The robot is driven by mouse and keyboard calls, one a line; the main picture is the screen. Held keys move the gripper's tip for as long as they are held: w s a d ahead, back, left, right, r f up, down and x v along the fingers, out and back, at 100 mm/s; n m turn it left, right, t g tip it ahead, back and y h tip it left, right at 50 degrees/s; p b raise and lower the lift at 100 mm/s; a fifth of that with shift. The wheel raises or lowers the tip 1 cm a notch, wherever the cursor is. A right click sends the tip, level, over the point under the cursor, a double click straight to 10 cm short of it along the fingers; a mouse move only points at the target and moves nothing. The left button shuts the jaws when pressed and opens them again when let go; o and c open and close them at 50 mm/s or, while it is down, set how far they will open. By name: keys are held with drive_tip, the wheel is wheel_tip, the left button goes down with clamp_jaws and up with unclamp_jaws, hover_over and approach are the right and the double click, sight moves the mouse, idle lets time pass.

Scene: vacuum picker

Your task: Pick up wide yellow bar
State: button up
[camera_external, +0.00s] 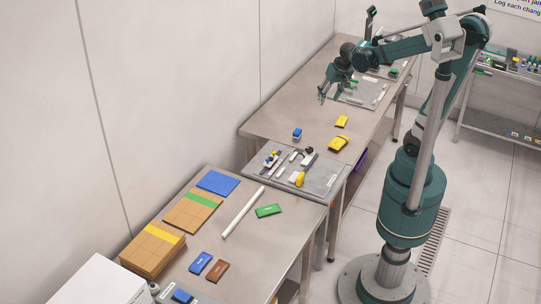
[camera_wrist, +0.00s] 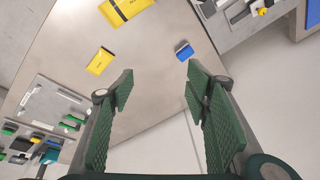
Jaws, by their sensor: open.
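Two yellow pieces lie on the bare far table. The larger, wider yellow bar (camera_external: 338,144) has dark marks; it also shows at the top edge of the wrist view (camera_wrist: 125,9), partly cut off. A smaller yellow block (camera_external: 341,121) lies behind it, at left of centre in the wrist view (camera_wrist: 100,61). My gripper (camera_external: 323,96) hangs above the table's far left part, apart from both pieces. In the wrist view its green ridged fingers (camera_wrist: 160,77) are spread wide with nothing between them.
A small blue block (camera_external: 297,134) lies left of the yellow bar. A grey tray (camera_external: 325,186) with tools and a yellow item stands at the table's near end. Another tool board (camera_external: 352,102) lies near my gripper. The table between is mostly clear.

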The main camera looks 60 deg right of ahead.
drive_tip(key=w+d+f+m+g, duration=0.15)
drive_tip(key=d+f+m, duration=0.35)
drive_tip(key=d+f, duration=0.6)
drive_tip(key=m+g+y, duration=0.1)
drive_tip(key=m+g, duration=0.1)
drive_tip(key=m, duration=0.2)
approach(336, 122)
drive_tip(key=shift+a+f+b, duration=0.1)
drive_tip(key=shift+f+b, duration=0.1)
drive_tip(key=shift+b, duration=0.2)
drive_tip(key=shift+f, duration=0.15)
drive_tip(key=shift+f, duration=1.15)
drive_tip(key=shift+s+f+b, duration=0.2)
drive_tip(key=shift+f+b, duration=0.55)
drive_tip(key=shift+f, duration=1.85)
drive_tip(key=shift+c, duration=0.5)
drive_tip(key=c, duration=0.9)
